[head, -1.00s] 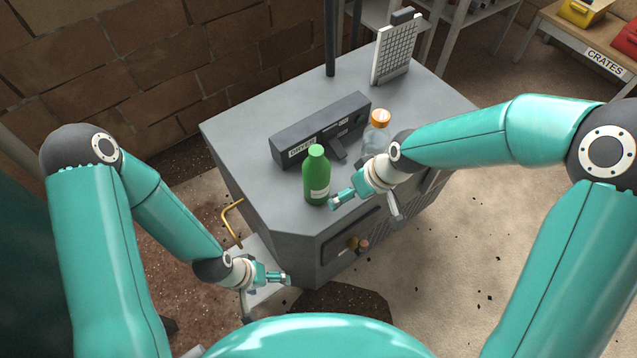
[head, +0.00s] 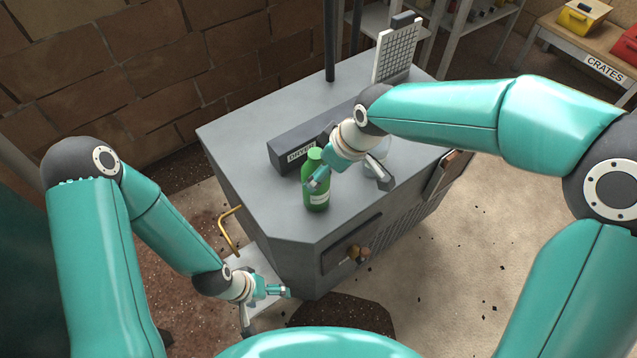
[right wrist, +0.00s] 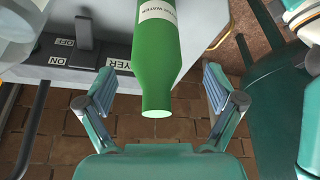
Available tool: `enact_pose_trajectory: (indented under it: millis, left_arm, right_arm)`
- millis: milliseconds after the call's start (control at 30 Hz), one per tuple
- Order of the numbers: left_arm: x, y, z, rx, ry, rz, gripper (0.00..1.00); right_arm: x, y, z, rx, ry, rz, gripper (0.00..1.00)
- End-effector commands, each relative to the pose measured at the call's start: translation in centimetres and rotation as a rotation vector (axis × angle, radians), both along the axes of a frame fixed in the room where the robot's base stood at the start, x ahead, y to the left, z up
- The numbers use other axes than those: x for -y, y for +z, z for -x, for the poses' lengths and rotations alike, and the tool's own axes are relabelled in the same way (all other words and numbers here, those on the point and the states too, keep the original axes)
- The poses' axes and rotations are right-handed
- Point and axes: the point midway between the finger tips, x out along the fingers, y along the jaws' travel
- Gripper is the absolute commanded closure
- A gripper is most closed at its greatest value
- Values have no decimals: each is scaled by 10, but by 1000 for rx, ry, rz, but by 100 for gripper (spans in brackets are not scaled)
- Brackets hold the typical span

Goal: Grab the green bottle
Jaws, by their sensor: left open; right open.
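The green bottle (head: 318,200) stands upright on the grey cabinet top, with a white label low on its side. In the head view my right gripper (head: 317,182) is in front of its upper part. In the right wrist view the bottle (right wrist: 155,65) shows with its top toward me, between the two spread fingers of my right gripper (right wrist: 158,85). There is a gap on either side, and the fingers hold nothing. My left gripper (head: 284,291) is open and empty, low beside the cabinet's front left corner, far from the bottle.
The grey cabinet (head: 245,130) carries a dark dryer box (head: 290,152) behind the bottle and a white gridded panel (head: 395,55). A bent yellow handle (head: 228,232) is on the cabinet's left side.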

Motion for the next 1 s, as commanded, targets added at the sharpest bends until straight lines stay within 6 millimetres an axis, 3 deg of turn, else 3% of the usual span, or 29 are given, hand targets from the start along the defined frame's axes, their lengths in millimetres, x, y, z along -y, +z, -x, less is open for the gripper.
enact_pose_trajectory:
  millis: [233, 533, 800, 867, 1000]
  left_arm:
    - [0, 1, 0, 0, 0, 0, 13]
    - [0, 4, 0, 0, 0, 0, 13]
    - [0, 4, 0, 0, 0, 0, 13]
    - [0, 4, 0, 0, 0, 0, 13]
    - [0, 4, 0, 0, 0, 0, 13]
  right_arm:
    - [-5, -14, -6, -3, -1, 0, 7]
    - [-18, -48, -21, -3, -1, 1, 7]
    - [-19, -51, -22, -1, -2, 0, 7]
    - [-19, -51, -22, -1, -2, 0, 14]
    - [-19, -51, -22, -1, -2, 0, 38]
